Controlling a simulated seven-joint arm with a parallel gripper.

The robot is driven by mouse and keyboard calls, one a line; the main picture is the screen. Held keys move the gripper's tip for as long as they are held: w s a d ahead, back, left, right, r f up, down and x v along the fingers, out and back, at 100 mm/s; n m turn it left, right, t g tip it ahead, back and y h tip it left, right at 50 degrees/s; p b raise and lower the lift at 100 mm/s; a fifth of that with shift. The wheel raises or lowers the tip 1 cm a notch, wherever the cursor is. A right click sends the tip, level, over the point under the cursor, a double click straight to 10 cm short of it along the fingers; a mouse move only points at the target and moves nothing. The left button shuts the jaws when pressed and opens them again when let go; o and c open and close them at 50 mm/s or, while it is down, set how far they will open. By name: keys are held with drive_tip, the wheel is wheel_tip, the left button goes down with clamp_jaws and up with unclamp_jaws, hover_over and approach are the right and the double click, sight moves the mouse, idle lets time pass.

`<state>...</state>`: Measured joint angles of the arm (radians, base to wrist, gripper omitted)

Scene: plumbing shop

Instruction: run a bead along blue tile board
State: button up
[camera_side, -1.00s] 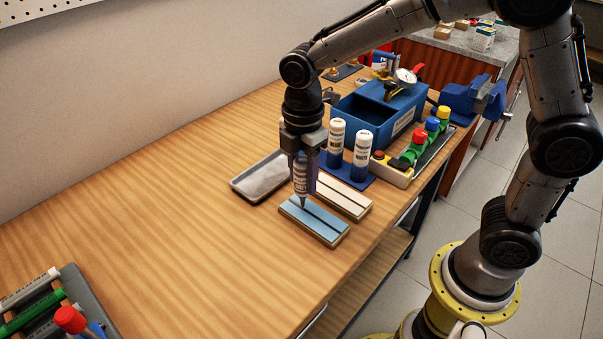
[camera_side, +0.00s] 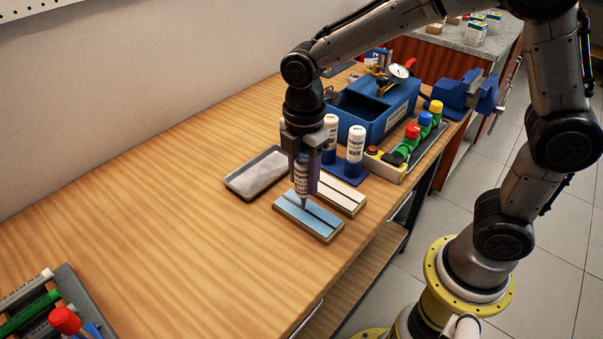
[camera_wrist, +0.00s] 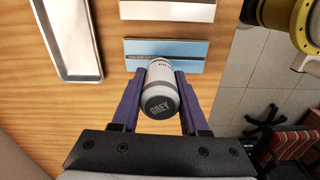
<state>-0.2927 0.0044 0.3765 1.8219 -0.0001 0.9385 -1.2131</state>
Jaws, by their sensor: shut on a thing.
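The blue tile board (camera_side: 322,226) lies flat near the table's front edge, with a dark seam along its length. It also shows in the wrist view (camera_wrist: 187,57), partly covered by the tube. My gripper (camera_side: 303,178) is shut on a pale tube (camera_side: 302,188). The tube points down, its tapered nozzle at the board's seam; I cannot tell whether the tip touches. In the wrist view, the tube's dark end (camera_wrist: 159,106) reads "GREY" between my purple fingers. Whether a bead lies in the seam is too small to tell.
A cream board (camera_side: 343,197) lies just behind the blue one. A grey metal tray (camera_side: 232,187) is to the left. White tubes (camera_side: 356,143) in a blue holder, a blue bin (camera_side: 392,122) and a strip with coloured caps (camera_side: 397,172) stand behind right. The table's left middle is clear.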

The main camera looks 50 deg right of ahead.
drive_tip(key=o, duration=0.5)
drive_tip(key=c, duration=0.5)
drive_tip(key=shift+s, duration=0.25)
drive_tip(key=shift+s, duration=0.75)
drive_tip(key=o, duration=0.4)
drive_tip(key=shift+c, duration=0.2)
drive_tip(key=c, duration=0.4)
drive_tip(key=shift+o, duration=0.2)
drive_tip(key=shift+s, duration=0.6)
